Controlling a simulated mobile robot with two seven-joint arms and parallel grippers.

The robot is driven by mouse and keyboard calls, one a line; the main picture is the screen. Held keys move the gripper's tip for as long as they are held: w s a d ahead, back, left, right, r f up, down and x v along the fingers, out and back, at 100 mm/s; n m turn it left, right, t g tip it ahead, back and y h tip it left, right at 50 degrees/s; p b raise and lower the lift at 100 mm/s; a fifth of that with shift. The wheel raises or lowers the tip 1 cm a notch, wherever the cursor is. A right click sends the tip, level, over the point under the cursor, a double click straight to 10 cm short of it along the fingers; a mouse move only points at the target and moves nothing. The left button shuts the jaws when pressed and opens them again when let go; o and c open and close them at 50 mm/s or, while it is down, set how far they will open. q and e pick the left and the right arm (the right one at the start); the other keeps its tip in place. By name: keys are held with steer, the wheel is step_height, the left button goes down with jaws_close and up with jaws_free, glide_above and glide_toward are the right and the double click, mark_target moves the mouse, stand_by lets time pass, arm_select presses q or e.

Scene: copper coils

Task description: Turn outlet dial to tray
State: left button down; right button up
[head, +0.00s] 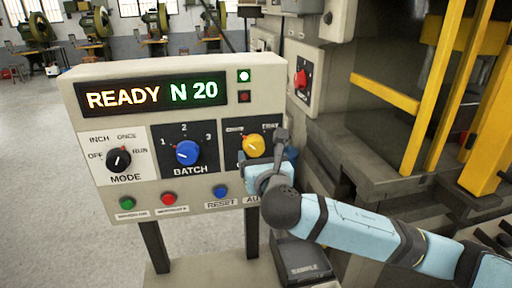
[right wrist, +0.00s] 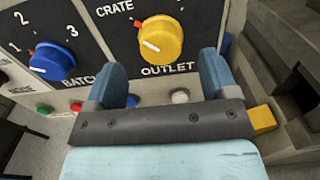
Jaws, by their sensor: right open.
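The outlet dial is a round yellow knob (head: 255,145) at the right end of the control panel, and it fills the upper middle of the right wrist view (right wrist: 161,38). Its red pointer tip is at its upper left, toward the CRATE label; the TRAY label is at the upper right in the head view. My right gripper (head: 268,160) is just in front of and below the dial. In the right wrist view its two blue fingers (right wrist: 163,76) are spread apart with nothing between them, and the dial shows beyond the gap. My left gripper is not in view.
The blue batch dial (head: 187,153) and black mode dial (head: 118,159) are left of the outlet dial. Push buttons (head: 220,191) line the panel's bottom. A display (head: 152,95) reads READY N 20. A machine with yellow bars (head: 432,90) stands right; a dark sample box (head: 303,262) is below.

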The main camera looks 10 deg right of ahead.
mark_target(256, 147)
steer(key=shift+w, duration=2.15)
steer(key=shift+c, duration=0.4)
steer(key=c, duration=0.8)
